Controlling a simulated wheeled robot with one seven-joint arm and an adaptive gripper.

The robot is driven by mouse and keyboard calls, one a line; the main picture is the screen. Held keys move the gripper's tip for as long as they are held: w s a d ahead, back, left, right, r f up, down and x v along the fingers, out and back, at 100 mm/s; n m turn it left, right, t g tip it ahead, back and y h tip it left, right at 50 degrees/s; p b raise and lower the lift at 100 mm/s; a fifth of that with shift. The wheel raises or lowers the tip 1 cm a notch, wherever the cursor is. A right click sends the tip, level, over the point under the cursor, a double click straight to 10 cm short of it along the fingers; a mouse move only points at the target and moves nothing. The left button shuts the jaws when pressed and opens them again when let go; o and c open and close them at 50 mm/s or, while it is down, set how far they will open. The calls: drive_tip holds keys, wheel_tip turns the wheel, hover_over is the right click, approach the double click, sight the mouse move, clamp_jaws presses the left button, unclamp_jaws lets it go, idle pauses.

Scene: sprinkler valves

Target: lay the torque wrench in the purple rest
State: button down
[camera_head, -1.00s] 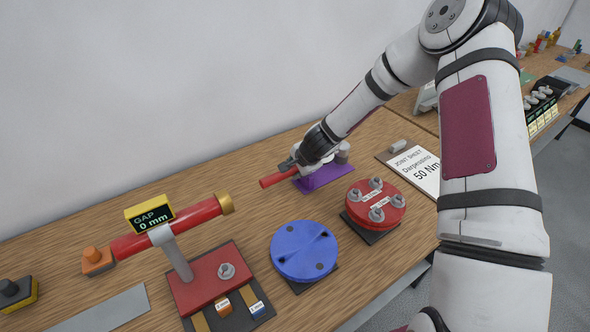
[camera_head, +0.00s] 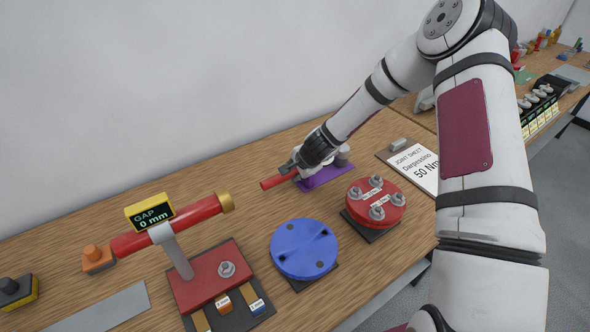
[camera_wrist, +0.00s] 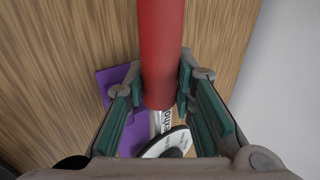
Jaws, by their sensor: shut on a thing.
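The torque wrench (camera_head: 277,181) has a red handle that sticks out to the left of my gripper (camera_head: 297,170) in the head view. In the wrist view the red handle (camera_wrist: 160,50) lies between the green pads of my gripper (camera_wrist: 158,88), which is shut on it. The purple rest (camera_head: 325,176) lies flat on the bench under my gripper and is partly hidden by it. Part of the purple rest (camera_wrist: 118,86) also shows in the wrist view, below and left of the handle. I cannot tell whether the wrench touches the rest.
A blue disc (camera_head: 304,249) and a red flange with bolts (camera_head: 376,204) stand in front of the rest. A gap gauge (camera_head: 155,213) with a red pipe (camera_head: 200,212) is at left. A joint sheet (camera_head: 414,167) lies right. Bare wood lies left of the wrench.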

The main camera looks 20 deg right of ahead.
drive_tip(key=shift+f, duration=0.35)
drive_tip(key=c, duration=1.3)
unclamp_jaws()
drive_tip(key=shift+f, duration=0.1)
drive_tip(key=shift+s, duration=0.1)
drive_tip(key=v, duration=1.2)
